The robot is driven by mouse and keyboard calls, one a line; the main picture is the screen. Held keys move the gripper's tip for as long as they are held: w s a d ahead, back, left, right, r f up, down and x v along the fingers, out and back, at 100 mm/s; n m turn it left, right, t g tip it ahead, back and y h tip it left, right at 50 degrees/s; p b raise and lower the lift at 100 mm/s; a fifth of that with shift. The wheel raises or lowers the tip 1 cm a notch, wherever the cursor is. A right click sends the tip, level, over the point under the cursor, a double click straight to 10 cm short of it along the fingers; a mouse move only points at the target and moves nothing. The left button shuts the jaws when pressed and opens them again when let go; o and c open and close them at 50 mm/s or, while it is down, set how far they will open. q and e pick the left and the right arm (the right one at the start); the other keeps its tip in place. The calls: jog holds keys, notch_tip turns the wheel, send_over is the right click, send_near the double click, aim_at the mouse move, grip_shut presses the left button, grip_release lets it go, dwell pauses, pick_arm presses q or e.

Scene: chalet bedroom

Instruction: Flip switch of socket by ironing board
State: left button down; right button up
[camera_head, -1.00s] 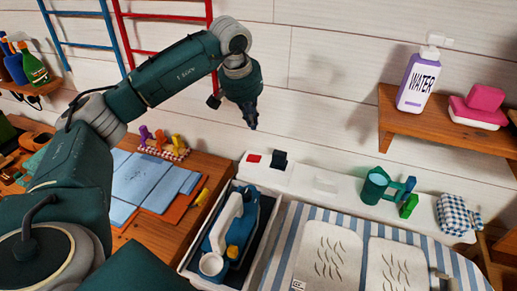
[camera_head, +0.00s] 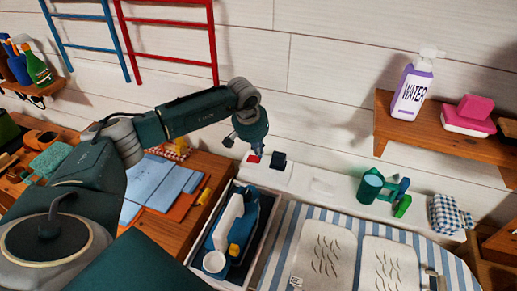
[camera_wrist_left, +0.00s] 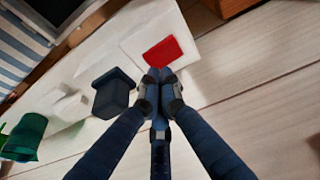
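The white socket (camera_head: 266,174) lies on the white ledge at the far end of the ironing board (camera_head: 282,246). Its red switch (camera_head: 253,159) sits left of a dark plug (camera_head: 279,159). In the left wrist view the red switch (camera_wrist_left: 163,52) is just beyond my fingertips, and the plug (camera_wrist_left: 115,94) is to their left. My left gripper (camera_head: 259,152) points down over the switch; its fingers (camera_wrist_left: 158,74) are together and empty. I cannot tell whether the tips touch the switch. My right gripper is not in view.
A blue and white iron (camera_head: 228,222) stands in a tray left of the striped board. A green cup-like object (camera_head: 370,187) and a checked cloth bundle (camera_head: 447,214) are on the ledge to the right.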

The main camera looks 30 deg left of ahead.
pick_arm(q)
jog(key=shift+d+f+y+b, duration=0.4)
jog(key=shift+f+y+b, duration=0.1)
jog(key=shift+f+b, duration=0.15)
jog(key=shift+a+r, duration=0.1)
jog(key=shift+r, duration=0.05)
jog(key=shift+w, duration=0.1)
jog(key=shift+s+a+r, duration=0.2)
jog(key=shift+a, duration=0.55)
